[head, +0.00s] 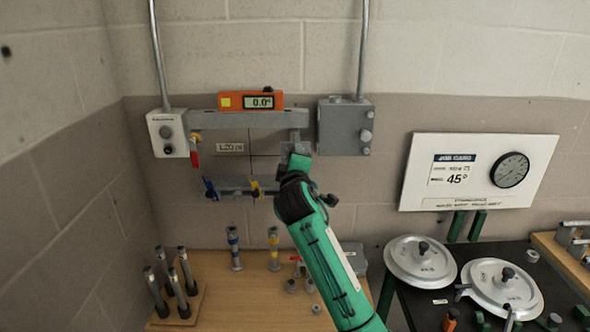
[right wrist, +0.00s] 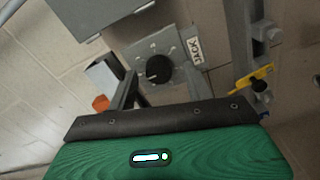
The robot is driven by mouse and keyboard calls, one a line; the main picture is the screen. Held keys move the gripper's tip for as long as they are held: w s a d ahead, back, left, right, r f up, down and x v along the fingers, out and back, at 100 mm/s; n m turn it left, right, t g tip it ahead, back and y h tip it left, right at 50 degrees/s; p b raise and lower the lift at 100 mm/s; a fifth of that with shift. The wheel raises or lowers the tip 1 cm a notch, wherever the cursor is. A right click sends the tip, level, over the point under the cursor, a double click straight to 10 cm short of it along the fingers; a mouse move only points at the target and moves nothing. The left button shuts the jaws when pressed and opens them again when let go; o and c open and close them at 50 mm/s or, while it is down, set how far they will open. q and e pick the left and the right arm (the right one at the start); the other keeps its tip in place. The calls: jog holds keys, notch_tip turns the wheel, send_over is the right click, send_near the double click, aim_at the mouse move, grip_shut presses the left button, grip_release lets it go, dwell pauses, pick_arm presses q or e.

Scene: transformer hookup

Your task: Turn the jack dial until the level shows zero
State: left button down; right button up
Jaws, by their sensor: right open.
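The orange level (head: 250,101) sits on the grey horizontal beam on the wall, and its display reads 0.0°. The jack dial (right wrist: 158,69) is a black round knob on a grey plate with a JACK label (right wrist: 195,50) in the right wrist view. My right gripper (right wrist: 159,82) is open and empty. Its two fingers point at the plate, with the knob between them in the picture; I cannot tell whether they touch it. In the head view my right gripper (head: 297,160) is at the beam's right end and hides the dial. My left gripper is not in view.
A grey box (head: 345,127) is right of the beam, and a white switch box (head: 168,134) is left. Blue and yellow handles (head: 256,189) sit below. The wooden table (head: 222,290) holds upright posts. A white sign board (head: 478,171) and round lids (head: 421,262) are at right.

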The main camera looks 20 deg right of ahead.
jog(key=b+v, duration=0.4)
jog(key=v, duration=0.9)
jog(key=shift+s, duration=0.3)
jog(key=shift+a, duration=0.1)
